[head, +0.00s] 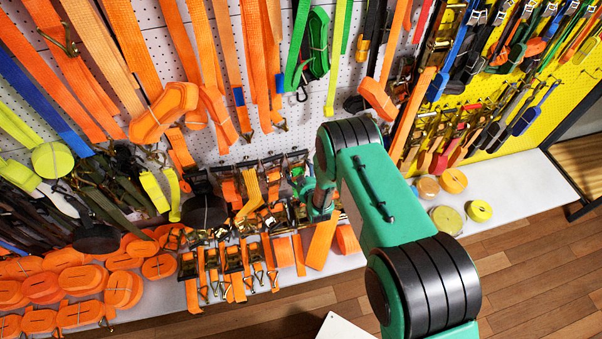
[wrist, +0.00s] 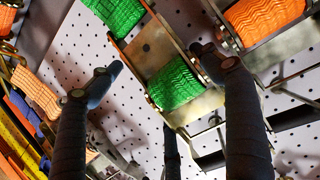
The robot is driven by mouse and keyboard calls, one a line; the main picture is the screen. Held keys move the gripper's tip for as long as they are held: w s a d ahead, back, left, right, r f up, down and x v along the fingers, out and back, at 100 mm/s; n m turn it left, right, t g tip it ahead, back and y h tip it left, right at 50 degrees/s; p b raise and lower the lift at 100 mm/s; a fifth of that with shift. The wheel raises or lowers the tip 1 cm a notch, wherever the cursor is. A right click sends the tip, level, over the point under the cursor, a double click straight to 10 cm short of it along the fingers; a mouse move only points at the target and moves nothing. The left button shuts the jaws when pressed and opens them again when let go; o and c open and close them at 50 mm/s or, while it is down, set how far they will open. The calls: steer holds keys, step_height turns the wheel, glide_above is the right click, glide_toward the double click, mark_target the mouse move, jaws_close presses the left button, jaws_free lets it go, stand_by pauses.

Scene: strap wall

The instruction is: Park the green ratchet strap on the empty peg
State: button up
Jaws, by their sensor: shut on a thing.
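The green ratchet strap (wrist: 175,84) shows in the middle of the wrist view, its green webbing wound in a tilted metal ratchet frame. My gripper (wrist: 158,66) is shut on it, with dark fingers on both sides of the frame. More green webbing shows above, near the top edge. Dark bars stick out from the white pegboard, one at the right (wrist: 295,118) and one lower down; I cannot tell for sure which is the empty peg. In the head view my green arm reaches to the wall and hides most of the gripper and the held strap.
An orange ratchet strap (wrist: 265,14) hangs close to my right finger. Orange and yellow straps crowd the left.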

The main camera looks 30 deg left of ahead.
steer(key=shift+w+a+r, duration=0.1)
stand_by(0.7)
steer(key=o, duration=2)
steer(key=shift+f, duration=0.2)
steer(key=shift+v, duration=6.1)
